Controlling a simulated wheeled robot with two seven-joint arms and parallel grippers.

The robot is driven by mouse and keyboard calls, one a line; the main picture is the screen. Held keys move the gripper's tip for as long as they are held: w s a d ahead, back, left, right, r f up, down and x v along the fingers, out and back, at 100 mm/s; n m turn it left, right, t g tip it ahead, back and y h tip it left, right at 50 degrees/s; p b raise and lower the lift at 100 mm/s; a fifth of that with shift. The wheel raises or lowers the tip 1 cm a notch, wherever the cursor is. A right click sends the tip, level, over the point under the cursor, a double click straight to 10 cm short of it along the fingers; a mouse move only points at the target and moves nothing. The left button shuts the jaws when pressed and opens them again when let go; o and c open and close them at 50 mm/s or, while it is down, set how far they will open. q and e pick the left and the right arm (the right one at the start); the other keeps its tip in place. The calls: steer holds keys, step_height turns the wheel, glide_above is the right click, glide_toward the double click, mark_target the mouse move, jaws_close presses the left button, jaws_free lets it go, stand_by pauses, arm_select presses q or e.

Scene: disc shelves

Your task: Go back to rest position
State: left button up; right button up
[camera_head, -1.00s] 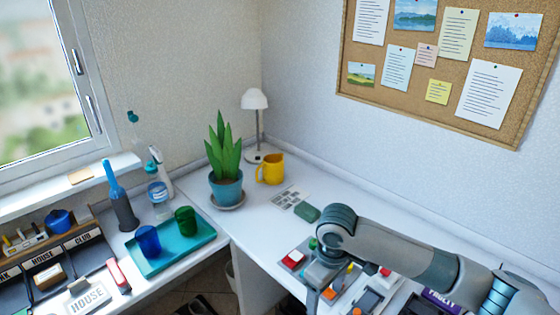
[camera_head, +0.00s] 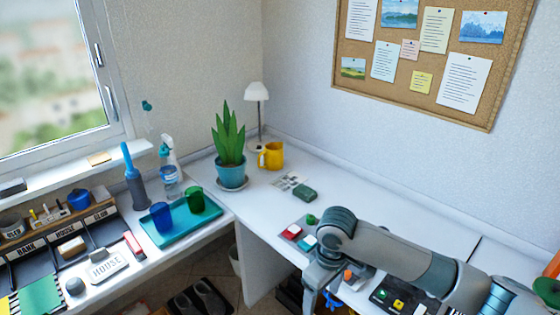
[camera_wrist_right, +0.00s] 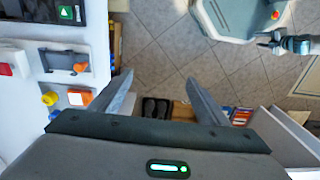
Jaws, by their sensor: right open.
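My right arm (camera_head: 395,262) comes in from the right over the front of the white desk in the head view.
A red button block (camera_head: 292,232) and other small devices sit by my right arm. A yellow mug (camera_head: 271,155), plant (camera_head: 229,150) and teal tray (camera_head: 180,232) with two cups stand farther off. Slippers (camera_head: 201,298) lie on the floor.

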steer(key=w+a+f+m+t+y, duration=0.1)
steer(key=w+f+m, duration=0.15)
steer(key=f, duration=0.65)
steer(key=w+a+f+m+y, duration=0.1)
steer(key=w+f+y, duration=0.15)
steer(key=f, duration=0.65)
steer(key=s+d+f+m+t+h, duration=0.1)
steer(key=s+d+f, duration=0.3)
steer(key=f, duration=0.6)
steer(key=s+d+f+m+t+h, duration=0.1)
steer(key=s+d+f+m, duration=0.2)
steer(key=f, duration=0.7)
steer(key=s+d+f+h, duration=0.1)
steer(key=s+d+f, duration=0.3)
steer(key=s+f, duration=0.4)
steer(key=s+d+f, duration=0.3)
steer(key=s+f, duration=0.2)
steer(key=s, duration=0.6)
steer(key=s+d+f+g, duration=0.1)
steer(key=s+f, duration=0.2)
steer(key=s, duration=1)
steer(key=s+d+f+n+g, duration=0.1)
steer(key=s+f, duration=0.3)
steer(key=s, duration=0.9)
steer(key=shift+s+d+h, duration=0.15)
steer(key=shift+d+h, duration=0.3)
steer(key=shift+d, duration=0.15)
